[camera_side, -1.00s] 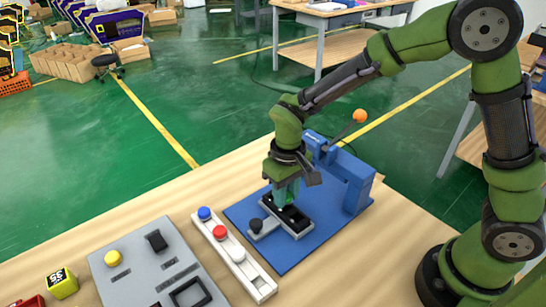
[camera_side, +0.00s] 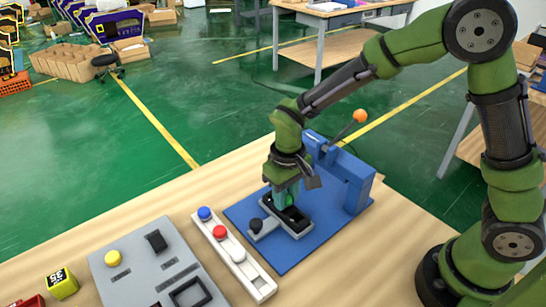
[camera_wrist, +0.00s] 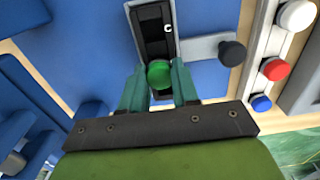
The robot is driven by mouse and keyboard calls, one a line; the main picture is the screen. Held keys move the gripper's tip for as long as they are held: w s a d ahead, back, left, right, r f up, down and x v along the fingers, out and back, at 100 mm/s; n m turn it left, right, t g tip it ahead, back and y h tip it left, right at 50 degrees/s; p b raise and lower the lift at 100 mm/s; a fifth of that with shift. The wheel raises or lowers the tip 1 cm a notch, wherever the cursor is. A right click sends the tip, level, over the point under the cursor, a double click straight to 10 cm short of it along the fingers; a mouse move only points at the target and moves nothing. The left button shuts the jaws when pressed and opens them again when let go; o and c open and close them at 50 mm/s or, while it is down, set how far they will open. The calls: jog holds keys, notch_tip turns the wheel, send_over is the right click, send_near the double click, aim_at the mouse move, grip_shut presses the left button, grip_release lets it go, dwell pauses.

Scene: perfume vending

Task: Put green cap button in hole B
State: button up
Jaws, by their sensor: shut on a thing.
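The green cap button (camera_wrist: 159,74) sits between the two teal fingertips of my gripper (camera_wrist: 159,84) in the wrist view, and the fingers are shut on it. The black hole strip (camera_wrist: 151,22) lies beneath and ahead of the cap, with a white letter C showing beside one recess. The letter B is not readable in either view. In the side view, my gripper (camera_side: 284,200) is low over the far end of the black strip (camera_side: 296,217). Whether the cap touches the strip or is seated in a hole cannot be told.
A grey slide with a black knob (camera_side: 256,224) joins the strip on the blue base (camera_side: 287,262). A blue press with an orange-tipped lever (camera_side: 352,180) stands close to the right. A white rack (camera_side: 261,287) holds blue, red and white caps. A grey panel (camera_side: 124,288) lies further left.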

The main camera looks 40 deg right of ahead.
jog(key=shift+f, duration=0.3)
dwell(0.4)
jog(key=o, duration=1)
jog(key=shift+c, duration=0.2)
jog(key=shift+o, duration=0.3)
jog(key=o, duration=0.5)
jog(key=shift+r, duration=0.1)
jog(key=shift+r, duration=3.45)
